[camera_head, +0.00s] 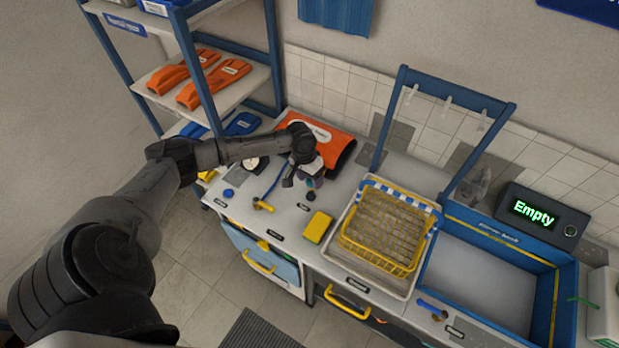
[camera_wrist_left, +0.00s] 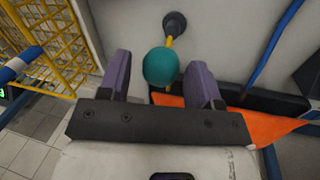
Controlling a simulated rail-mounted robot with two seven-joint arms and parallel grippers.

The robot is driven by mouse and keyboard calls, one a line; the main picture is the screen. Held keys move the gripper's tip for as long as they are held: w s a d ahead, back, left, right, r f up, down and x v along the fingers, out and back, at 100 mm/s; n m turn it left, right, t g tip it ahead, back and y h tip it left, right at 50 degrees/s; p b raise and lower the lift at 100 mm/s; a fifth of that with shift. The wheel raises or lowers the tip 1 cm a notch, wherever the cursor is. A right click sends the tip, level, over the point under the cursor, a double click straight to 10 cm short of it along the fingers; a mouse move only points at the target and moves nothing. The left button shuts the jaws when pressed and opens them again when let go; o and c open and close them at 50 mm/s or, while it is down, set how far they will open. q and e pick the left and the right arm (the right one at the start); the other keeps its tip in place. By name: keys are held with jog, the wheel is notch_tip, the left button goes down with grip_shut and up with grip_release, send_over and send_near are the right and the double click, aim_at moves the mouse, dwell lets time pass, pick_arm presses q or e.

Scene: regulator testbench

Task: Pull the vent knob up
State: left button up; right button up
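The vent knob appears as a teal ball (camera_wrist_left: 161,67) on a thin yellow stem with a dark round base, in the left wrist view. My left gripper (camera_wrist_left: 157,82) is open, with one purple finger pad on each side of the ball. Gaps show between the ball and both pads. In the head view my left gripper (camera_head: 301,181) points down over the counter, and its wrist and fingers mostly hide the knob. My right gripper is in neither view.
A yellow-handled valve (camera_head: 263,205) and yellow sponge (camera_head: 318,227) are in front. A yellow wire basket (camera_head: 383,228), blue-edged tray (camera_head: 549,318) and "Empty" display (camera_head: 540,214) stand to the right.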

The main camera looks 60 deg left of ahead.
pick_arm(q)
jog(key=shift+o, duration=0.3)
jog(key=shift+r, duration=0.4)
jog(key=b+v, duration=0.2)
jog(key=v, duration=1.1)
